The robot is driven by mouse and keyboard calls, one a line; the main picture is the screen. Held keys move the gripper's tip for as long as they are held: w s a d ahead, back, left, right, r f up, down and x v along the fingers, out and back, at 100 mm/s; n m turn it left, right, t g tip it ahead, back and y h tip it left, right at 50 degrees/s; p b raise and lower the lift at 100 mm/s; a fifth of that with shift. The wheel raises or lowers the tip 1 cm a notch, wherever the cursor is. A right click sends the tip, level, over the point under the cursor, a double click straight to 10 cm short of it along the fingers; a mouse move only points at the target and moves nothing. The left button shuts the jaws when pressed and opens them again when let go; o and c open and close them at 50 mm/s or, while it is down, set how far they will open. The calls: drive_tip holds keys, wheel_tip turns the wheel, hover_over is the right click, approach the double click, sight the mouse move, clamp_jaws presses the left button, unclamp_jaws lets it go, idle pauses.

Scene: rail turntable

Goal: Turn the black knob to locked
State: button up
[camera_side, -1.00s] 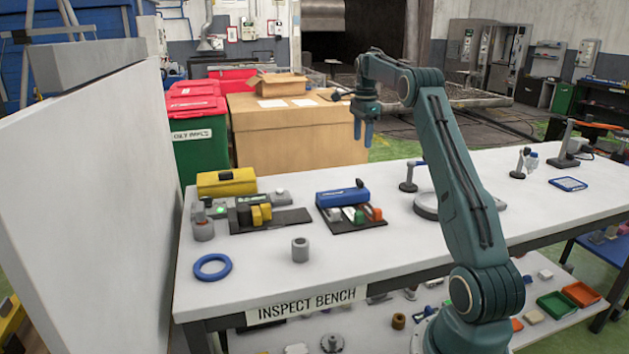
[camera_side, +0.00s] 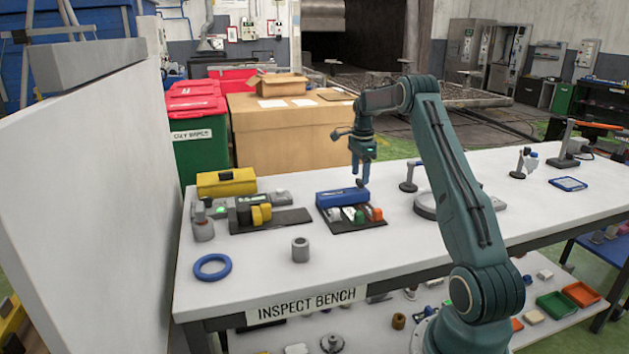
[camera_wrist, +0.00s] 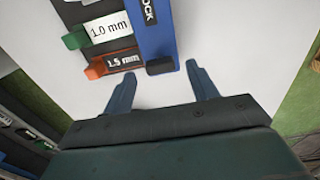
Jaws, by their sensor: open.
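The black knob (camera_wrist: 160,66) is at the end of a blue block (camera_wrist: 152,30) marked with white letters, of which "OCK" is readable. In the side view the blue block (camera_side: 340,196) lies on the bench, and the knob there is mostly hidden by my gripper (camera_side: 361,182). My gripper is open and points down at the block's right end. In the wrist view the two fingertips of my gripper (camera_wrist: 161,70) are on either side of the knob, with gaps between them and it. I cannot tell their exact height over it.
Tabs marked 1.0 mm (camera_wrist: 108,28) and 1.5 mm (camera_wrist: 118,63) lie beside the block. A yellow block (camera_side: 226,183), a grey cylinder (camera_side: 300,250) and a blue ring (camera_side: 212,267) are to the left. The front bench middle is clear.

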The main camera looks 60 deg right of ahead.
drive_tip(key=shift+f, duration=1)
drive_tip(key=shift+c, duration=0.2)
drive_tip(key=c, duration=1)
drive_tip(key=shift+o, duration=0.3)
